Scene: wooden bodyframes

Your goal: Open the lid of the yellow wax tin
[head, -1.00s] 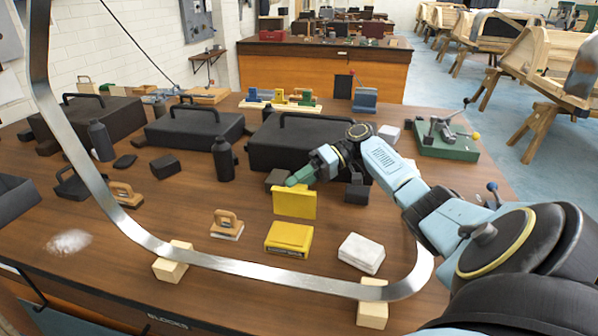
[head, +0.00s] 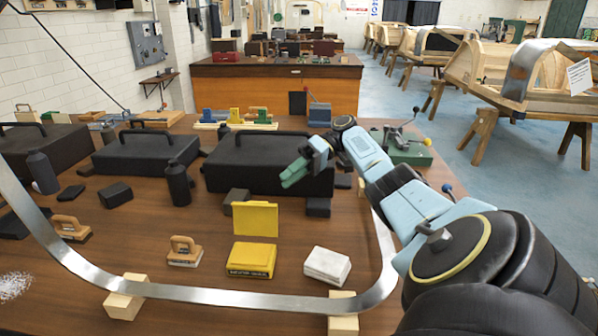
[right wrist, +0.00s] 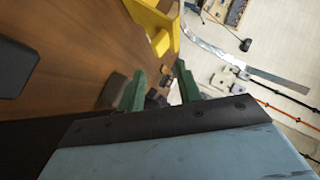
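The yellow wax tin (head: 250,261) sits on the wooden bench in the head view, with dark lettering on its front. Its yellow lid (head: 255,219) stands upright at the tin's back edge, so the lid is raised. My right gripper (head: 293,172), with green fingers, is above and to the right of the lid, apart from it. In the right wrist view its two fingers (right wrist: 162,90) are spread with nothing held between them. Part of a yellow thing (right wrist: 155,22), apparently the tin, shows at the top of that view. My left gripper is not in view.
A curved metal strip (head: 220,297) on wooden blocks (head: 125,296) runs along the front. A white block (head: 327,265) lies right of the tin, a wooden-handled tool (head: 185,251) left. Black cases (head: 268,165) stand behind. Dark bottles (head: 178,184) are at the left.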

